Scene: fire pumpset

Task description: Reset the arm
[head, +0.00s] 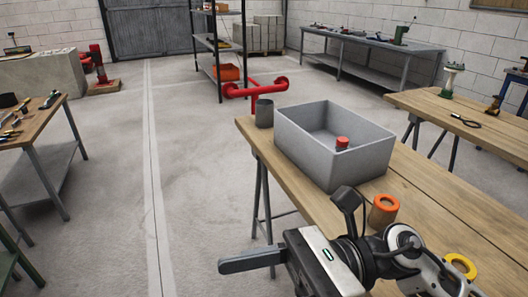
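One of my grippers shows in the head view, the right gripper (248,262), whose arm comes in from the bottom right. Its grey fingers point left, in front of the wooden workbench's near left edge and over the floor. They show as one bar, so I cannot tell whether there is a gap between them. I see nothing held in them. My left gripper and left arm are out of view.
A grey bin (365,162) with a red-topped object (342,143) inside stands on the wooden workbench (420,200). An orange-topped cylinder (383,210), a yellow ring (460,265) and a dark cup (264,113) are near it.

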